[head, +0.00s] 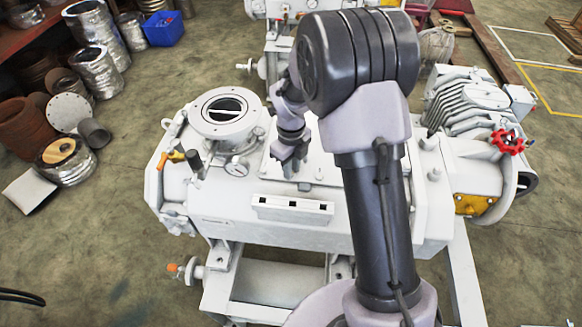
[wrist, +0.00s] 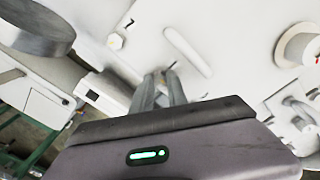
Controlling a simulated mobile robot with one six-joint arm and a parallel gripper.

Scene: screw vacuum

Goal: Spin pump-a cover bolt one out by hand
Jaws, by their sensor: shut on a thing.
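The pump (head: 225,222) is a large pale grey machine in the middle of the head view. A flat light cover (head: 327,165) lies on its top, and its pale surface fills much of the wrist view (wrist: 225,65). My gripper (head: 294,168) points down at the left part of this cover. In the wrist view its two fingertips (wrist: 163,76) are close together at the cover. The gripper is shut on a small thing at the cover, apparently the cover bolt. The fingers mostly hide it, so I cannot tell how far it stands out.
An orange-handled valve (head: 176,156) is further left. A ribbed motor (head: 470,105) with a red handwheel (head: 507,142) is at the right. Cans and pipes crowd the far left.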

